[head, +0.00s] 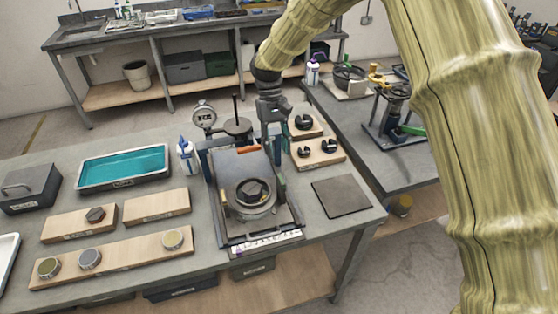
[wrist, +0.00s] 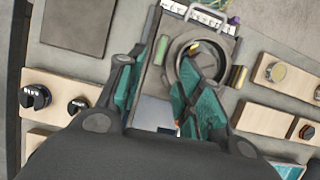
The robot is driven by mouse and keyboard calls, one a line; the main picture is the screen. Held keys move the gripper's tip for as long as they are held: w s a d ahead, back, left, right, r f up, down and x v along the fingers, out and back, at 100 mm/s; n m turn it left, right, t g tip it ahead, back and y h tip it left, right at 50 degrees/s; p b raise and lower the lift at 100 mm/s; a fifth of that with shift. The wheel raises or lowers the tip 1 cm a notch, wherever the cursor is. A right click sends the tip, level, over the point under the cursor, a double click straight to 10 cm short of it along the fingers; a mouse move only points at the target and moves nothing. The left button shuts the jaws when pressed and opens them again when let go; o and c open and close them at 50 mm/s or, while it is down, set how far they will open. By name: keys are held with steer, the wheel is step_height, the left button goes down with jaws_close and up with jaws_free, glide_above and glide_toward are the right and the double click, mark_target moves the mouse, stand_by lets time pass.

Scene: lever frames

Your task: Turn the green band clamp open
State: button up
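A grey fixture (head: 285,212) stands on the bench, with a round metal ring (head: 250,197) and a dark part inside it. In the wrist view the ring (wrist: 197,58) has a green cylindrical grip (wrist: 163,45) on its left and an olive-yellow grip (wrist: 239,76) on its right. I cannot tell for sure which part is the band clamp. My gripper (wrist: 160,72), with teal finger pads, is open above the fixture. The gap between its fingers looks empty. The right finger covers part of the ring. In the head view my wrist is behind the ring, and the fingertips are hard to make out.
Wooden blocks with dark knobs (head: 318,153) stand right of the fixture, beside a flat dark plate (head: 341,196). A teal-filled tray (head: 122,167), a white bottle (head: 187,155) and more wooden boards (head: 112,258) are left. A side table (head: 420,164) holds a device with a green lever (head: 412,130).

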steer(key=shift+v, duration=1.2)
